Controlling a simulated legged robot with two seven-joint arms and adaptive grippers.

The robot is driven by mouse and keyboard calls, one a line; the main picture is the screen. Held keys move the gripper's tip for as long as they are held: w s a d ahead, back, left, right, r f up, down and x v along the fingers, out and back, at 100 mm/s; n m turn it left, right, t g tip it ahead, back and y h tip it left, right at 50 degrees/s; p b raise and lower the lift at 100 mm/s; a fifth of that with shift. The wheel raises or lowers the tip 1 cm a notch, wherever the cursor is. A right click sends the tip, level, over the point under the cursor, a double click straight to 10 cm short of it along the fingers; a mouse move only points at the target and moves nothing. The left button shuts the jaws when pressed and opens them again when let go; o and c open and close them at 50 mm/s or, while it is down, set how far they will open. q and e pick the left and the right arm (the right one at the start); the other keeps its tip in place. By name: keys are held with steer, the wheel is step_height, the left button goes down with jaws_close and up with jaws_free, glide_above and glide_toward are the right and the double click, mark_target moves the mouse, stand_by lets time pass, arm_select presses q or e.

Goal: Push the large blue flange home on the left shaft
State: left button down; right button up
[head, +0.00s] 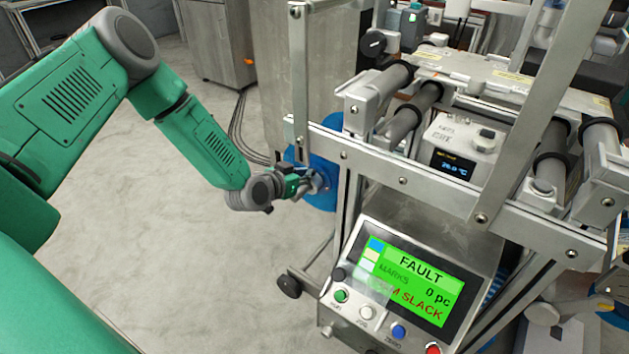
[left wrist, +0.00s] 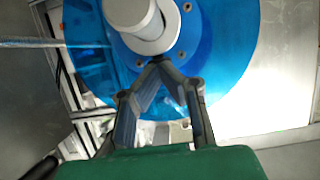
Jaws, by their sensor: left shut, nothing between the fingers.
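The large blue flange (head: 324,202) is at the left side of the machine in the head view, partly hidden by the metal frame and my gripper. In the left wrist view the flange (left wrist: 225,65) is a translucent blue disc around a pale shaft (left wrist: 128,14) with a light collar. A darker blue hub with small screws surrounds the collar. My left gripper (head: 316,183) is at the flange face. In the left wrist view its closed fingertips (left wrist: 160,66) meet just below the collar, over the hub's lower edge. Contact cannot be told. My right gripper is out of view.
A metal machine frame (head: 403,181) with rollers stands right of my gripper. Its control panel (head: 415,285) reads FAULT and slack. A temperature unit (head: 458,145) sits behind. A grey cabinet (head: 217,45) is at the back. The floor left of the machine is clear.

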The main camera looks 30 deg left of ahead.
arm_select(q)
steer(key=shift+w+b, duration=0.5)
steer(key=shift+w, duration=0.75)
steer(key=shift+s, duration=0.1)
steer(key=shift+s+r+p, duration=0.1)
steer(key=shift+s+p, duration=0.75)
steer(key=shift+s, duration=0.35)
steer(key=shift+s+a+p, duration=0.15)
steer(key=shift+s+p, duration=0.6)
steer(key=shift+s, duration=0.95)
steer(key=shift+s, duration=0.1)
